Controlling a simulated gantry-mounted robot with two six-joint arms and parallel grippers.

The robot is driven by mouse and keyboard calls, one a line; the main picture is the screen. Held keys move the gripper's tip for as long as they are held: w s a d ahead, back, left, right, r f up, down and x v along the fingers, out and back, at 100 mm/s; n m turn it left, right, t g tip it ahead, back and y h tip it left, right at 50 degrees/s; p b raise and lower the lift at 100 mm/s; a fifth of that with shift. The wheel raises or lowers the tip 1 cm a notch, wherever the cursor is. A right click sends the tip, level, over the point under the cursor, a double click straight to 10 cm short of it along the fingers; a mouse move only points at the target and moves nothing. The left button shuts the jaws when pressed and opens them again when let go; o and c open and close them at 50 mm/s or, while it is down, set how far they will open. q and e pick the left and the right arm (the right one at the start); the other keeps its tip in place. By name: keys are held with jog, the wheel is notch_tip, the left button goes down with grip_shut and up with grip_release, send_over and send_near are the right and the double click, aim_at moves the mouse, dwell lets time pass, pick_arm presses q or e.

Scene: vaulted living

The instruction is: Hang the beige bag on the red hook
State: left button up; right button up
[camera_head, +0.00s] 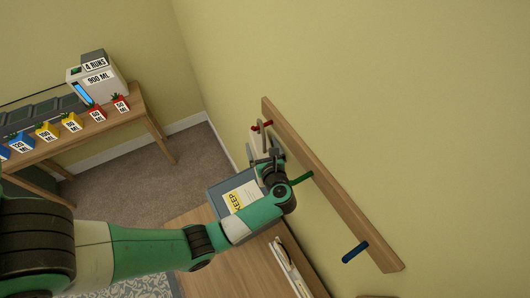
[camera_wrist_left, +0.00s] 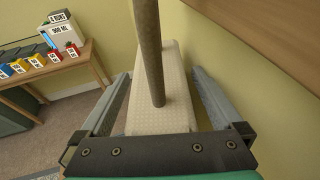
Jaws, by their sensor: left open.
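The beige bag (camera_wrist_left: 180,88) hangs between the spread fingers of my left gripper (camera_wrist_left: 158,100) in the left wrist view, with its brown strap (camera_wrist_left: 150,50) rising out of the top of the picture. In the head view the strap (camera_head: 263,137) runs up to the red hook (camera_head: 262,126) at the far end of the wooden rail and appears to loop over it. My left gripper (camera_head: 269,160) is open just below the hook and hides most of the bag. The contact of strap and hook is too small to make out fully. My right gripper is not in view.
The rail (camera_head: 335,195) on the wall also carries a green hook (camera_head: 302,177) and a blue hook (camera_head: 355,252). A blue-grey container with a KEEP label (camera_head: 241,197) sits below my gripper. A wooden table (camera_head: 135,112) with coloured blocks stands at the left.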

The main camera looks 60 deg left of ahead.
pick_arm(q)
jog(key=b+v, duration=0.1)
jog(key=v, duration=1)
jog(key=shift+b, duration=0.35)
jog(key=shift+a, duration=0.1)
